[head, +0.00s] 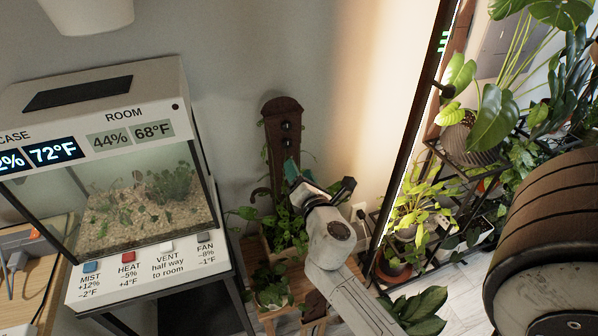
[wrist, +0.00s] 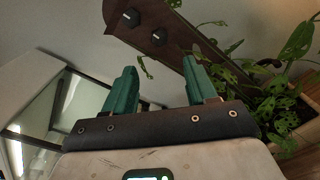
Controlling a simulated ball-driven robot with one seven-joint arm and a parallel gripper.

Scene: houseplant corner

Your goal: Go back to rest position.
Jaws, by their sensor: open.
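My gripper (head: 318,178) is near the middle of the head view, at the end of my pale arm, which comes up from the bottom. In the wrist view my gripper (wrist: 160,76) shows two green fingers spread apart with nothing between them. It is open and empty. A tall brown post with dark knobs (head: 282,140) stands behind it in the head view. The post also shows beyond the fingertips in the wrist view (wrist: 172,38). I cannot tell the exact gap between the fingers and the post.
A glass plant case (head: 110,85) stands at left, with labelled buttons (head: 128,257) along its front ledge. A planter of leafy plants (head: 290,240) is below the post. A plant rack (head: 470,150) fills the right. A dark ribbed cylinder (head: 555,225) is at lower right.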

